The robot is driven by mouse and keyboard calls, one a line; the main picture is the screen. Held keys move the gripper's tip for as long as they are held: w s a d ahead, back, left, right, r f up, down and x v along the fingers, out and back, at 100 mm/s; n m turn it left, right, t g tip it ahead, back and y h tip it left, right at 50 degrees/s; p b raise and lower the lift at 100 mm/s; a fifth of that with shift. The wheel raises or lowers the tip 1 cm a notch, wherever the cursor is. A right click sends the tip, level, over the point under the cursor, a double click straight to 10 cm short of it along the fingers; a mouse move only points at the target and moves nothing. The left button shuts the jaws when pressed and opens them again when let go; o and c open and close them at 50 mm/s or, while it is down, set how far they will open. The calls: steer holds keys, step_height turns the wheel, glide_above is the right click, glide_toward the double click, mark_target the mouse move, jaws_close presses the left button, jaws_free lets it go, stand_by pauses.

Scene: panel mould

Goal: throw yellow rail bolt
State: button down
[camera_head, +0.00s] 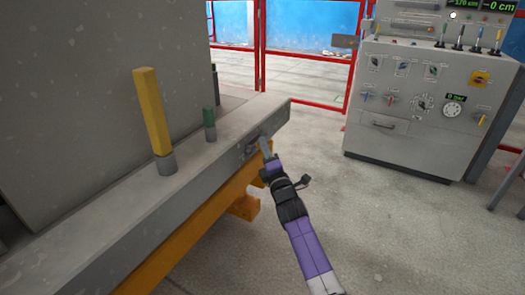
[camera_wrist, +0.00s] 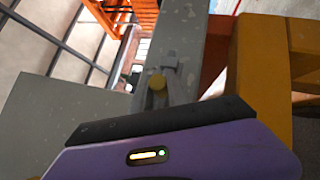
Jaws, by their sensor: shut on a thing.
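The yellow rail bolt shows in the wrist view as a small round yellow knob (camera_wrist: 157,82) at a grey metal fitting on the rail. In the head view, the grey bolt fitting (camera_head: 252,147) sits on the outer face of the grey rail (camera_head: 225,140), near its far end. My gripper (camera_head: 266,145) reaches this fitting from the right, and its tips are at the bolt. It is shut on the bolt. The dark and purple gripper body (camera_wrist: 165,150) hides the lower part of the wrist view, so the exact contact is hard to see.
A tall yellow post (camera_head: 153,112) and a short green post (camera_head: 209,120) stand on the rail by a large grey panel (camera_head: 105,100). An orange beam (camera_head: 205,225) runs below. A control cabinet (camera_head: 420,95) stands at right. The floor between is clear.

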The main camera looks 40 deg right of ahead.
steer(key=d, duration=0.1)
steer(key=w+d+b, duration=0.1)
steer(key=d, duration=0.1)
steer(key=shift+w+d+r, duration=0.15)
steer(key=shift+w+d, duration=0.05)
steer(key=shift+d, duration=0.1)
steer(key=c, duration=1.3)
jaws_free()
steer(key=shift+d, duration=0.15)
steer(key=shift+p+v, duration=0.75)
steer(key=shift+v, duration=3.2)
